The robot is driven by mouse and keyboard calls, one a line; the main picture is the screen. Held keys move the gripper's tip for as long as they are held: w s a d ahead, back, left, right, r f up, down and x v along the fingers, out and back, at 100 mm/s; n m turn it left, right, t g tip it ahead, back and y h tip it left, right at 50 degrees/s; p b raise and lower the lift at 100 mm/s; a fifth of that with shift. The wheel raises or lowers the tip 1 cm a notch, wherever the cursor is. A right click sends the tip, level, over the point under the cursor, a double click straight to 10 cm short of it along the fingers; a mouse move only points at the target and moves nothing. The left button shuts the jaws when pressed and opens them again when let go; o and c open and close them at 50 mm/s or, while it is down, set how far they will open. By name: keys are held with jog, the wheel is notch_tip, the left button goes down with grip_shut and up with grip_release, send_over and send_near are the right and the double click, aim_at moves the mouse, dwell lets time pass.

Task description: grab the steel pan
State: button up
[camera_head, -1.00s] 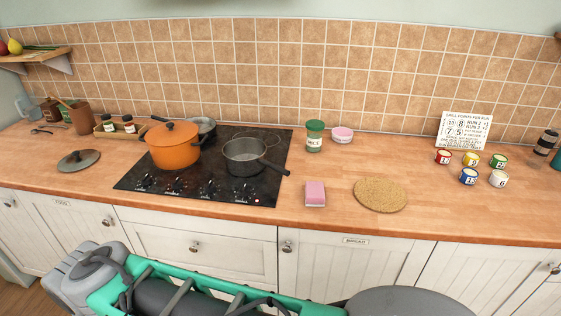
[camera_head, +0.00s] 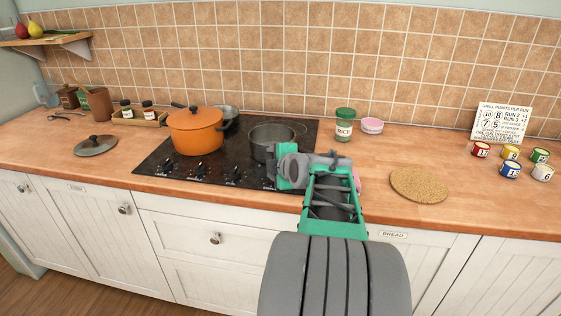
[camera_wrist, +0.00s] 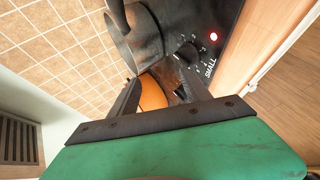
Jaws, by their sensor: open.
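A grey metal pan (camera_head: 270,141) stands at the right of the hob. My arm's end hides its handle side in the head view. In the wrist view the pan (camera_wrist: 134,42) is at the upper left, with a dark handle (camera_wrist: 118,15) reaching the top edge. A second grey pan (camera_head: 230,113) stands behind the orange pot, partly hidden; I cannot tell which one is the steel pan. My gripper (camera_wrist: 155,78) is open, its dark fingers apart with nothing held. It is close to the front right of the hob, beside the nearer pan.
The orange pot (camera_head: 195,132) stands left of the nearer pan. A pink sponge (camera_head: 356,181) is partly behind my arm. A cork mat (camera_head: 419,184), a green-lidded jar (camera_head: 344,124) and several small tins are to the right. The tiled wall closes off the back.

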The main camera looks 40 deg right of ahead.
jog(key=d, duration=0.2)
jog(key=s+d+n+h, duration=0.1)
jog(key=d, duration=0.2)
jog(key=s+d+r+n+t+h, duration=0.1)
jog(key=d, duration=0.2)
jog(key=p+x, duration=0.1)
jog(key=x, duration=0.6)
jog(key=shift+w+a, duration=0.15)
jog(key=shift+w, duration=0.05)
jog(key=shift+s+a, duration=0.1)
jog(key=c, duration=1.1)
grip_shut()
jog(key=shift+f, duration=0.1)
jog(key=shift+f, duration=0.2)
jog(key=shift+r, duration=0.1)
